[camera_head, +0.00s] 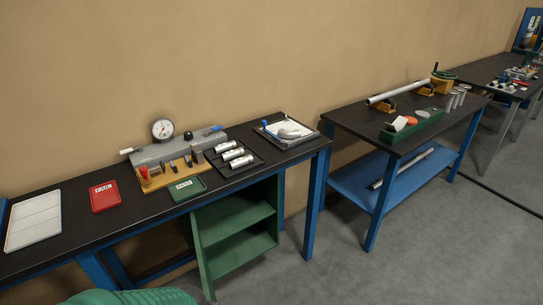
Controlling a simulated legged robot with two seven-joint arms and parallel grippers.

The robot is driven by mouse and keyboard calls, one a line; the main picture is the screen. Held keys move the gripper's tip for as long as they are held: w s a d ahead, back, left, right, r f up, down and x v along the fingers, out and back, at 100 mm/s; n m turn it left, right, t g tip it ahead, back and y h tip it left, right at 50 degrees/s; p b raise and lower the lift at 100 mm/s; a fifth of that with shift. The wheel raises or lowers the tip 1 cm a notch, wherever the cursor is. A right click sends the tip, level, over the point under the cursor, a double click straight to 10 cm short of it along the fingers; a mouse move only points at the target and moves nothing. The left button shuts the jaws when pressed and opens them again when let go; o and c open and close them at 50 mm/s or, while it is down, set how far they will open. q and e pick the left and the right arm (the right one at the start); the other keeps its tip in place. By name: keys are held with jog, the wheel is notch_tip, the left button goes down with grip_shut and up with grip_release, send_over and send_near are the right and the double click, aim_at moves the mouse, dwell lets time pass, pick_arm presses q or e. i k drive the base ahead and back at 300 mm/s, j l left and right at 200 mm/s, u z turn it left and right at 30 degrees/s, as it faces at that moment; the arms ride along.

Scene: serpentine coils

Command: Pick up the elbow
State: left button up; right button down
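A small grey curved piece (290,133), which looks like the elbow, lies on a white sheet in a dark tray (309,137) at the right end of the near workbench (136,209). It is small in view, and its exact shape is hard to tell. A blue part shows beside it at the tray's left side. Neither of my grippers is in view.
Left along the bench are a dark tray of silver cylinders (231,154), a grey gauge fixture (176,150), a green tray (187,188), a red tray (105,196) and a white tray (33,220). A second bench (351,118) stands right, across a floor gap.

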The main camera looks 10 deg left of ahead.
aim_at(283, 133)
jog(key=k+j+u, duration=0.4)
jog(key=j+u, duration=0.15)
jog(key=j, duration=0.25)
jog(key=i+j+z, duration=0.35)
jog(key=j, duration=0.25)
jog(key=i+j+z, duration=0.15)
jog(key=j, duration=0.2)
jog(key=k, duration=0.25)
jog(key=k+u, duration=0.1)
jog(key=u, duration=0.35)
jog(key=k+u, duration=0.1)
jog(key=u, duration=0.3)
jog(key=j+u, duration=0.1)
jog(key=u, duration=0.35)
jog(key=k+j+u, duration=0.1)
jog(key=u, duration=0.3)
jog(key=l+u, duration=0.15)
jog(key=l, duration=0.3)
jog(key=l+u, duration=0.15)
jog(key=l, duration=0.35)
jog(key=k+l+u, duration=0.15)
jog(key=l, duration=0.3)
jog(key=l+u, duration=0.2)
jog(key=l, duration=0.25)
jog(key=k+l+u, duration=0.15)
jog(key=l, duration=0.3)
jog(key=k+l+u, duration=0.15)
jog(key=l, duration=0.3)
jog(key=i, duration=0.05)
